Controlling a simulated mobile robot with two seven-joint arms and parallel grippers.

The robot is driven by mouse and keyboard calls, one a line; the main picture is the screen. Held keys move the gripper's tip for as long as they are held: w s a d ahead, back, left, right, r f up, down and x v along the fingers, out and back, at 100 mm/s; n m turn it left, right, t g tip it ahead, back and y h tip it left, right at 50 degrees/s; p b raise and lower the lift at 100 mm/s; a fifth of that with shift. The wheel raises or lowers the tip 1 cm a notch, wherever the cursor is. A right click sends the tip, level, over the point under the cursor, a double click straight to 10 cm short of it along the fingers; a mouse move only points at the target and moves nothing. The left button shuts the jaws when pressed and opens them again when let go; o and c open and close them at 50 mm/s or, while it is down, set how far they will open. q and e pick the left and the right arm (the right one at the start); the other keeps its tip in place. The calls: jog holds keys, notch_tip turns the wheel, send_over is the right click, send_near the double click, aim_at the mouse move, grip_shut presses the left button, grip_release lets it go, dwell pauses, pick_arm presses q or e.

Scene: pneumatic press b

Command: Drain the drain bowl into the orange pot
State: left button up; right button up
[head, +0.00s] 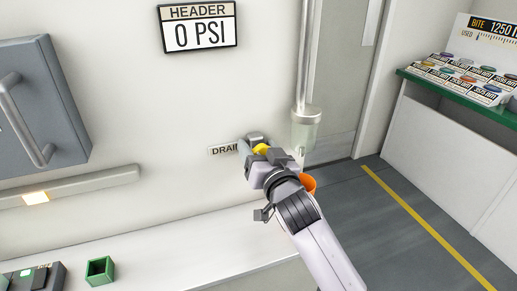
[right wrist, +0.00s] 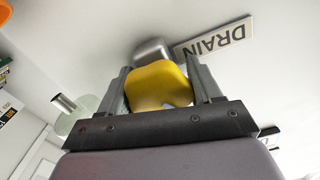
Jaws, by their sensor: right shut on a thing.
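My right gripper (head: 256,152) is shut on a yellow drain handle (head: 262,148) at the wall, beside the DRAIN label (head: 222,150). In the right wrist view the yellow handle (right wrist: 158,82) sits between the two fingers, with its grey fitting (right wrist: 153,50) behind it. The clear drain bowl (head: 304,132) hangs under a vertical pipe, right of the gripper; part of it shows in the right wrist view (right wrist: 75,122). The orange pot (head: 309,183) is below the bowl, mostly hidden by my right arm. I cannot see any liquid clearly. My left gripper is out of view.
A sign reading HEADER 0 PSI (head: 199,27) is on the wall above. A grey cabinet with a handle (head: 30,110) is at the left. A green box (head: 100,270) stands on the white ledge. Grey floor with a yellow line (head: 425,225) lies open at the right.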

jog(key=shift+m, duration=0.3)
jog(key=o, duration=1)
jog(key=shift+s, duration=0.15)
jog(key=v, duration=0.7)
